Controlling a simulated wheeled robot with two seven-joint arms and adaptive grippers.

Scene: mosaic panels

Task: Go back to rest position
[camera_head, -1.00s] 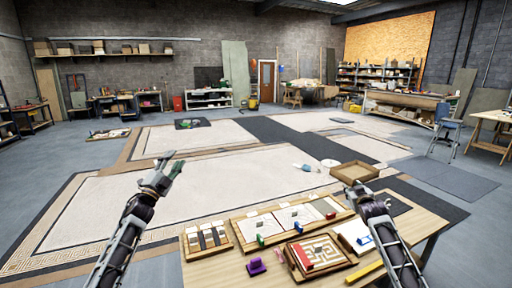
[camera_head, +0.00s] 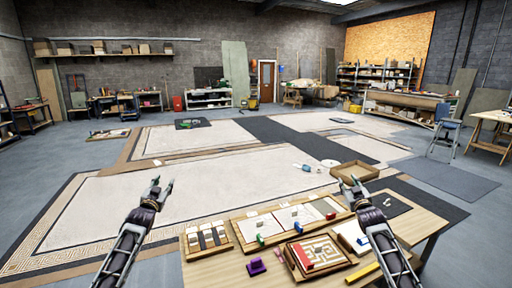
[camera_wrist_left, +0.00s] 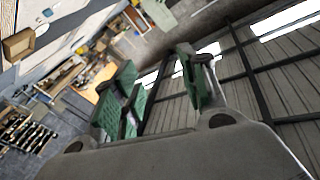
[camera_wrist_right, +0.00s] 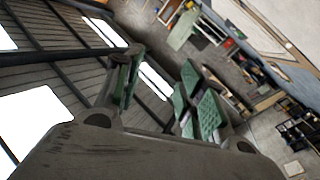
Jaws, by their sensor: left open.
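My left gripper (camera_head: 161,186) is raised over the floor to the left of the table in the head view. Its fingers are apart with nothing between them, and the left wrist view shows its green pads (camera_wrist_left: 165,95) spread with the ceiling behind. My right gripper (camera_head: 354,184) is raised over the right part of the table, fingers pointing up and apart. The right wrist view shows its green pads (camera_wrist_right: 160,95) apart and empty. Neither gripper touches anything.
The wooden table (camera_head: 228,273) holds a panel tray (camera_head: 290,220), a maze-pattern board (camera_head: 322,252), a tile rack (camera_head: 206,238), a purple block (camera_head: 256,266) and an empty wooden box (camera_head: 354,170). The floor left of the table is clear.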

